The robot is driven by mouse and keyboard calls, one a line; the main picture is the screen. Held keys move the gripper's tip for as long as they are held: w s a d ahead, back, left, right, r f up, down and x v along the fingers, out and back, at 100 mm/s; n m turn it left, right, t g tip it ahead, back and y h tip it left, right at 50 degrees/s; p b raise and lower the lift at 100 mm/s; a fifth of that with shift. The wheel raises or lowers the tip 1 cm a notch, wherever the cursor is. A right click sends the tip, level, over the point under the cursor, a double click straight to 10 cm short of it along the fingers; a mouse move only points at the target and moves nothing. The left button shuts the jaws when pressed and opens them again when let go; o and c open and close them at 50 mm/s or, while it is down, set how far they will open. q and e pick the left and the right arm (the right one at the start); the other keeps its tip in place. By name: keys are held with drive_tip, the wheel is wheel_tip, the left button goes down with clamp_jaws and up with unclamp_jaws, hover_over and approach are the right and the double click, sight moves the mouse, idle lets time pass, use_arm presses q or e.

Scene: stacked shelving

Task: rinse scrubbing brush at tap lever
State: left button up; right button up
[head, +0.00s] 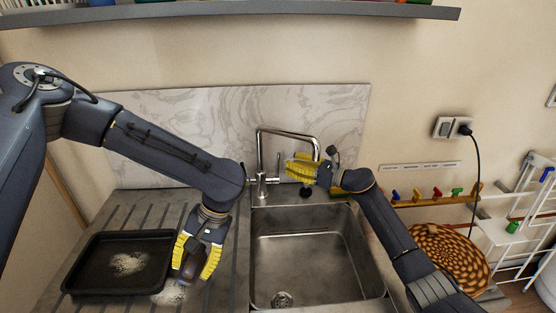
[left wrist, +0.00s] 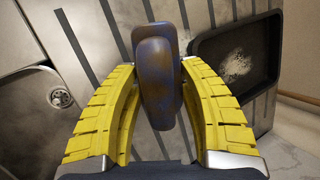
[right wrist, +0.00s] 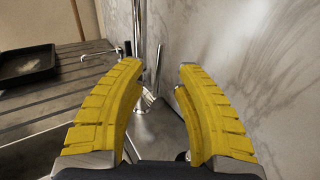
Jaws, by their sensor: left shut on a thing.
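My left gripper (head: 187,272) is shut on the dark, brownish scrubbing brush (head: 194,262), beside the black tray and left of the sink. In the left wrist view the brush (left wrist: 158,75) lies between the yellow fingers; its bristles are not clear. The chrome tap (head: 263,187) stands behind the sink, its spout arching right; it also shows in the right wrist view (right wrist: 138,45). A thin upright rod (right wrist: 157,68), perhaps the tap lever, shows beside it. My right gripper (head: 289,170) is open and empty near the tap, its fingers (right wrist: 160,65) apart.
The steel sink (head: 315,237) is empty, with a drain (head: 282,299) at the front. A black tray (head: 84,262) with a whitish patch lies on the ribbed drainboard. A marble splashback (head: 200,125) stands close behind the tap. A woven basket (head: 450,255) is at right.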

sight(279, 159)
drive_tip(key=shift+x, duration=3.05)
clamp_jaws()
